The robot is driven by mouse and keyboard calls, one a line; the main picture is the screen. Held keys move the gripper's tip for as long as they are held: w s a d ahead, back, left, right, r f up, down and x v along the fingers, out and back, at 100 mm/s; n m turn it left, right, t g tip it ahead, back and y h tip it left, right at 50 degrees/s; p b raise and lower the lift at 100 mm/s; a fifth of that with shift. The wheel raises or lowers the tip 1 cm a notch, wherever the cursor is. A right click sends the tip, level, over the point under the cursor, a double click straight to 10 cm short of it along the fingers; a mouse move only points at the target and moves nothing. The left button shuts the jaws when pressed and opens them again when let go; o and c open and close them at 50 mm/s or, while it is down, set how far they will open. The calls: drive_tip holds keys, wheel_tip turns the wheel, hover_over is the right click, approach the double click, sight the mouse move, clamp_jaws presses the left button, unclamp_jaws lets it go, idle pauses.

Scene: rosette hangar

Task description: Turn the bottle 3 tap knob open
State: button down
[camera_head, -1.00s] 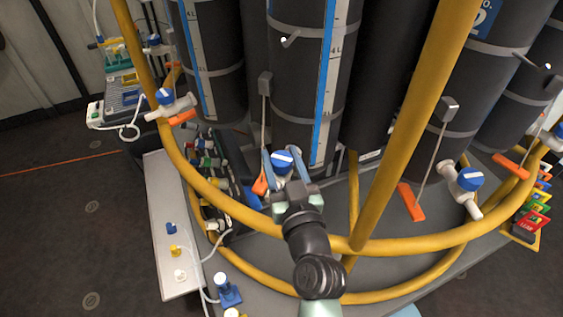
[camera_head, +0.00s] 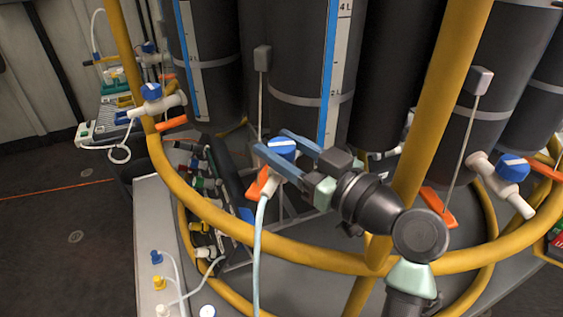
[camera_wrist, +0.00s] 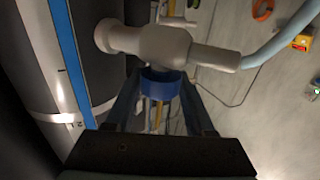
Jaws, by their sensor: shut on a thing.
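A white tap with a blue knob (camera_head: 282,149) sits low on the front dark bottle (camera_head: 285,80). No bottle number is readable on it. My gripper (camera_head: 277,152) comes in from the right, its two blue-grey fingers shut on the sides of the knob. In the wrist view the knob (camera_wrist: 160,84) sits between the fingers, beneath the white tap body (camera_wrist: 160,45). A pale blue hose (camera_head: 259,250) hangs down from the tap's outlet; in the wrist view the hose (camera_wrist: 285,42) leaves the spout. Whether the tap is open cannot be told.
A yellow ring rail (camera_head: 215,206) curves in front of the tap, and a yellow post (camera_head: 432,110) rises to the right. Other blue-knobbed taps stand at left (camera_head: 151,92) and right (camera_head: 512,168). Orange tags hang nearby. A white shelf (camera_head: 150,235) with small connectors lies lower left.

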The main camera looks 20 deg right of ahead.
sight(281, 144)
drive_tip(key=shift+n+g+y+b, duration=0.4)
drive_tip(key=shift+n+y+b, duration=0.2)
drive_tip(key=shift+y, duration=0.3)
drive_tip(key=shift+c, duration=1.3)
unclamp_jaws()
drive_tip(key=shift+r, duration=0.1)
wheel_tip(281, 144, up, 10)
drive_tip(key=shift+f+p, duration=0.1)
drive_tip(key=shift+p, duration=0.5)
